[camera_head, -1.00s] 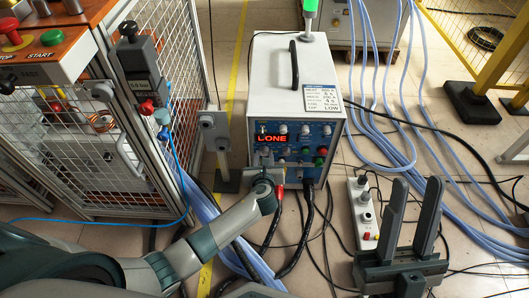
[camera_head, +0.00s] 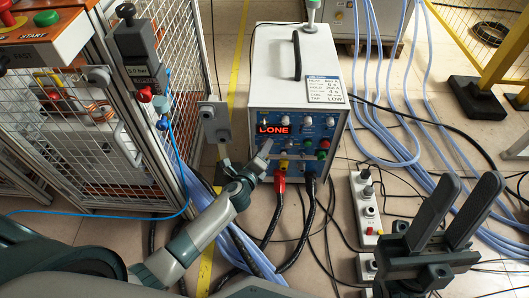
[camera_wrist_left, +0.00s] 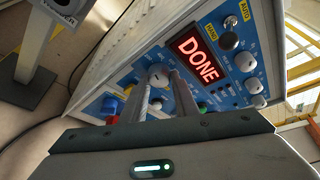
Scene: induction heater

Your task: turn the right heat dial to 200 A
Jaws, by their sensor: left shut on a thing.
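The induction heater (camera_head: 300,80) is a white box with a blue front panel. Its red display (camera_head: 273,129) is partly cut off in the head view and reads DONE in the wrist view (camera_wrist_left: 198,58). My left gripper (camera_head: 266,150) is at the panel, below the display. In the left wrist view its fingers (camera_wrist_left: 162,92) are shut on a grey dial (camera_wrist_left: 158,75) below the display. I cannot read that dial's label or setting. My right gripper (camera_head: 472,182) is open and empty, away from the heater.
A white card (camera_head: 322,90) with printed settings is on the heater's top. A grey box on a post (camera_head: 214,120) stands left of the heater. A power strip (camera_head: 366,208) and blue hoses (camera_head: 385,150) lie to the right. Thick cables (camera_head: 305,220) hang below the panel.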

